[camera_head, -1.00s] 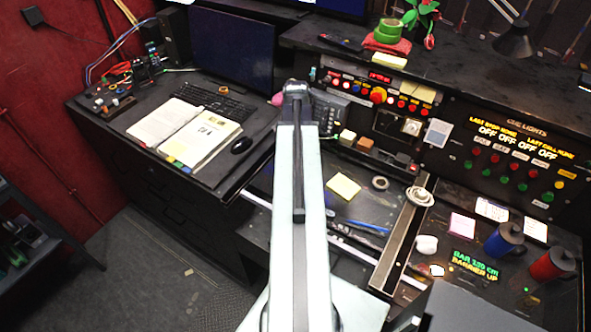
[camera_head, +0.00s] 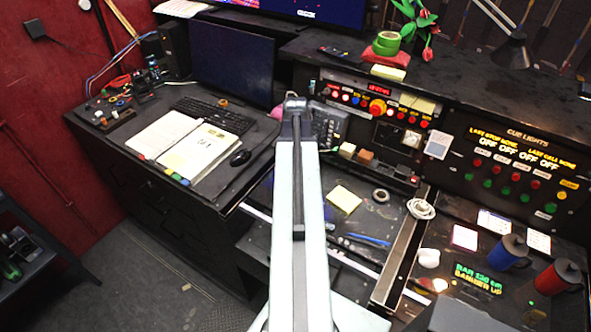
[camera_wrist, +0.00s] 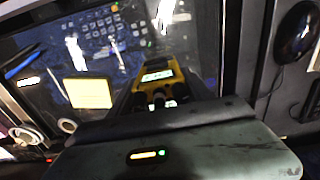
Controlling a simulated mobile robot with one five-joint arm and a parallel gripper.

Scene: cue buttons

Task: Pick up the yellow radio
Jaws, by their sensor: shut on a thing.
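The yellow radio (camera_wrist: 160,76) shows in the wrist view, with a black-and-yellow body, a small lit display and dark knobs at its near end. My gripper (camera_wrist: 158,94) is shut on it, with dark jaw parts on both sides of the radio. The lower part of the radio is hidden by my gripper. Whether the radio touches the surface behind it is unclear. In the head view my pale arm hides both the radio and the gripper.
The black desk holds an open binder (camera_head: 190,148), a keyboard (camera_head: 212,115) and a mouse (camera_head: 240,158). A yellow note (camera_head: 344,198) and a tape roll (camera_head: 381,196) lie right of my arm. Blue (camera_head: 508,250) and red (camera_head: 560,277) mugs stand far right.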

